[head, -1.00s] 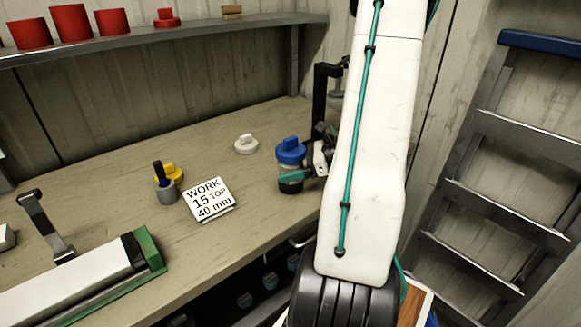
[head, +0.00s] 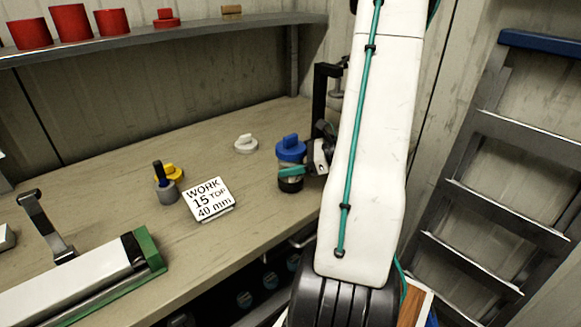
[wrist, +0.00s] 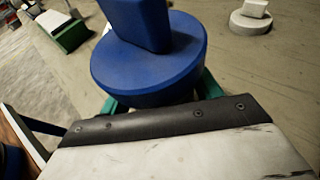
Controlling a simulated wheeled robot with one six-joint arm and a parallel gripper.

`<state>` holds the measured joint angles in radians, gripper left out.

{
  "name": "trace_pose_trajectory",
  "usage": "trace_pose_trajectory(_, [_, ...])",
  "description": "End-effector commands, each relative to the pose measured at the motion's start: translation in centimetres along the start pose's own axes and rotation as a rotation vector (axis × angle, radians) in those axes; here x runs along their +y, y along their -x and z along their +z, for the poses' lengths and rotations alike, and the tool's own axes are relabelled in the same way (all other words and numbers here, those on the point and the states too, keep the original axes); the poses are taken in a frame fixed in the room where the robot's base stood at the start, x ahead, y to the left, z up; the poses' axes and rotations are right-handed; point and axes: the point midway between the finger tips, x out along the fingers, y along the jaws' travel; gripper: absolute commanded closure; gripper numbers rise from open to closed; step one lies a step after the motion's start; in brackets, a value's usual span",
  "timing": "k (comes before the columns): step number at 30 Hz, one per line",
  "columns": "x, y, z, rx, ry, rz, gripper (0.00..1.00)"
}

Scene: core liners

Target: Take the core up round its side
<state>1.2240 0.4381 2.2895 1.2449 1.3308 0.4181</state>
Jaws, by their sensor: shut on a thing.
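The core (head: 290,184) is a short upright cylinder with a dark lower end, near the bench's right end in the head view. Its blue cap (head: 291,150) has a raised grip bar. The cap fills the top middle of the wrist view (wrist: 150,70) and hides the core's body there. My gripper (head: 292,173) is shut on the core's side below the cap, with its teal fingers on either side. Whether the core's foot still touches the bench is not clear.
A white card (head: 211,199) reads WORK 15 TOP 40 mm. A white cap (head: 246,144), a yellow cap (head: 172,172) and a grey cylinder (head: 167,191) stand on the bench (head: 110,200). A black upright frame (head: 320,95) stands behind the core.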

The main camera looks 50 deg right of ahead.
Motion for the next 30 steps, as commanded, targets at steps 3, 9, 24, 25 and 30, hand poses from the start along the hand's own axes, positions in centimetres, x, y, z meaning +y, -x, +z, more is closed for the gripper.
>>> trace_pose_trajectory(3, [0.0,0.0,0.1,-0.001,0.001,0.0,0.57])
trace_pose_trajectory(9, [0.0,0.1,0.1,-0.001,0.001,0.0,0.57])
trace_pose_trajectory(24, [1.6,1.6,-0.5,0.0,0.001,-0.002,0.57])
trace_pose_trajectory(25, [1.6,1.6,-0.5,0.0,0.001,-0.001,0.57])
trace_pose_trajectory(30, [2.2,2.2,-0.7,0.0,0.0,-0.001,0.57])
